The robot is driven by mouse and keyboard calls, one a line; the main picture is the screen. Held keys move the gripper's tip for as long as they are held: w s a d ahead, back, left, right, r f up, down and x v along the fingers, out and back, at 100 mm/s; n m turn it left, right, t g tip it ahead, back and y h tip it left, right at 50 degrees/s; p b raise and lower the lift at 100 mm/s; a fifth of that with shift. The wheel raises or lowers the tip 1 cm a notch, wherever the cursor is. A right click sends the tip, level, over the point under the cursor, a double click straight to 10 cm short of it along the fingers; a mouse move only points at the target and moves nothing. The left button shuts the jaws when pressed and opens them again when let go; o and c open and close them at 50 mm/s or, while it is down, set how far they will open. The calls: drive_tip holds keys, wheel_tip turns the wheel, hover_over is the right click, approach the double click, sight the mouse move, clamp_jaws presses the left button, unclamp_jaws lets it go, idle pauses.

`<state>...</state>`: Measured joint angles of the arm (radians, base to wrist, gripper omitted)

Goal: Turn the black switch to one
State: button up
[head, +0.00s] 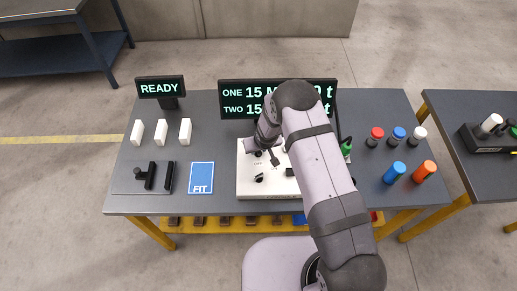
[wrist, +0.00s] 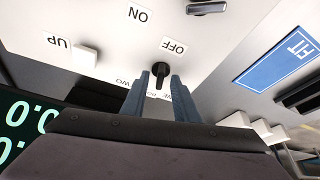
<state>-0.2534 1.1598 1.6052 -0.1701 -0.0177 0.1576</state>
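A black switch (wrist: 159,73) with a slim handle sits on the white panel (head: 245,187). In the wrist view it lies between the two fingers of my gripper (wrist: 160,80), with a gap on each side. The fingers are open and point down at the panel. In the head view my gripper (head: 273,160) is over the panel's far left part, close to a black knob (head: 258,153). The labels beside the switch are partly hidden by the fingers; "WO" shows at the left. The end of the handle is hard to make out.
A display (head: 232,93) stands behind the panel. The blue FIT card (head: 201,177) and white blocks (head: 161,132) are to the left.

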drive_tip(key=v, duration=0.7)
drive_tip(key=shift+f, duration=0.1)
drive_tip(key=b+x, duration=0.2)
drive_tip(key=b, duration=0.1)
drive_tip(key=shift+f, duration=0.2)
drive_tip(key=b, duration=0.1)
drive_tip(key=w+b, duration=0.1)
drive_tip(key=b, duration=0.1)
drive_tip(key=w+t+b, duration=0.1)
drive_tip(key=b, duration=0.1)
drive_tip(key=shift+w+a+f, duration=0.2)
drive_tip(key=shift+a+f, duration=0.05)
drive_tip(key=shift+a, duration=0.05)
wheel_tip(320, 180, up, 6)
drive_tip(key=w+m+t+b, duration=0.1)
drive_tip(key=w+t+b, duration=0.1)
drive_tip(key=b, duration=0.8)
drive_tip(key=s+f+n+g, duration=0.1)
drive_tip(key=s+f+g, duration=0.2)
drive_tip(key=s, duration=0.2)
drive_tip(key=shift+d+p+x, duration=0.2)
drive_tip(key=shift+p+x, duration=0.4)
drive_tip(key=shift+x, duration=1.25)
drive_tip(key=shift+d+p+x, duration=0.15)
drive_tip(key=shift+p+x, duration=0.4)
drive_tip(key=shift+x, duration=1.25)
